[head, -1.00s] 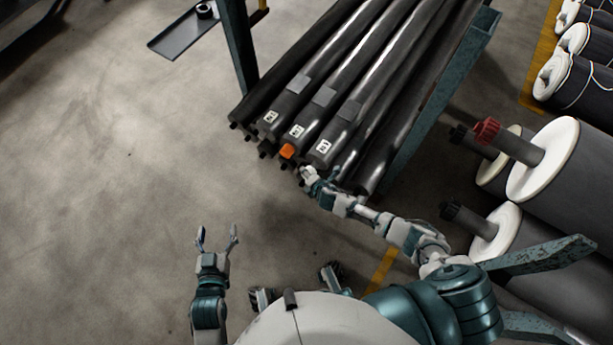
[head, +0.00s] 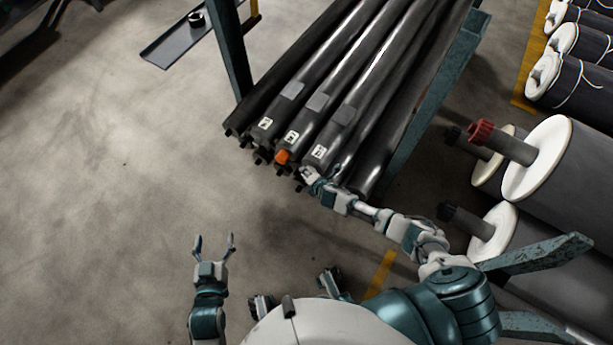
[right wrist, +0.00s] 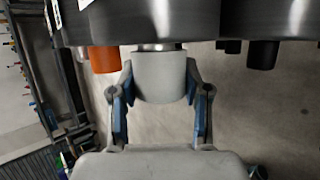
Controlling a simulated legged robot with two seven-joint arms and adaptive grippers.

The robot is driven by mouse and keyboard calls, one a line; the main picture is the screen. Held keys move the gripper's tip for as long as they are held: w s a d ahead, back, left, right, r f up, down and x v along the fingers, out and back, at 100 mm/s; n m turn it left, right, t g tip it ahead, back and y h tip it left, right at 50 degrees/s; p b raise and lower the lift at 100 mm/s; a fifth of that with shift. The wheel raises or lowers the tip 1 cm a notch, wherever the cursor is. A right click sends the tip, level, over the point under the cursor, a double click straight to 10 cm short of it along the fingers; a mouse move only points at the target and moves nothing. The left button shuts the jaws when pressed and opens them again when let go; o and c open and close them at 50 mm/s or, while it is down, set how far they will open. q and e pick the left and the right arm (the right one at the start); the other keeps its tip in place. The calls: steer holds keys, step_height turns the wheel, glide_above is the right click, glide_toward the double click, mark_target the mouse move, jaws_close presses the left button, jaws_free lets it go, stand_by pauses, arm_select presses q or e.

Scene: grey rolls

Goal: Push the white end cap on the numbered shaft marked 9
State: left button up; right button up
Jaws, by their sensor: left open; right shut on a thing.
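The white end cap (right wrist: 160,78) is between the fingers of my right gripper (right wrist: 160,108) in the right wrist view. The cap meets or nearly meets the end of a dark shaft (right wrist: 180,20), with a bit of bright metal showing just above it. In the head view my right gripper (head: 309,178) is at the near end of the numbered shaft (head: 318,152) on the right; its label is too small to read surely. My left gripper (head: 213,245) is open and empty above the floor.
An orange cap (head: 282,156) sits on the neighbouring shaft end, also in the right wrist view (right wrist: 104,58). A teal rack post (head: 232,60) stands left of the shafts. Large grey rolls (head: 580,160) fill the right side.

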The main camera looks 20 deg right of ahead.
steer(key=shift+w+d, duration=0.2)
steer(key=o, duration=1)
steer(key=shift+s, duration=0.1)
steer(key=v, duration=1.1)
steer(key=shift+s+r, duration=0.25)
steer(key=shift+r, duration=0.05)
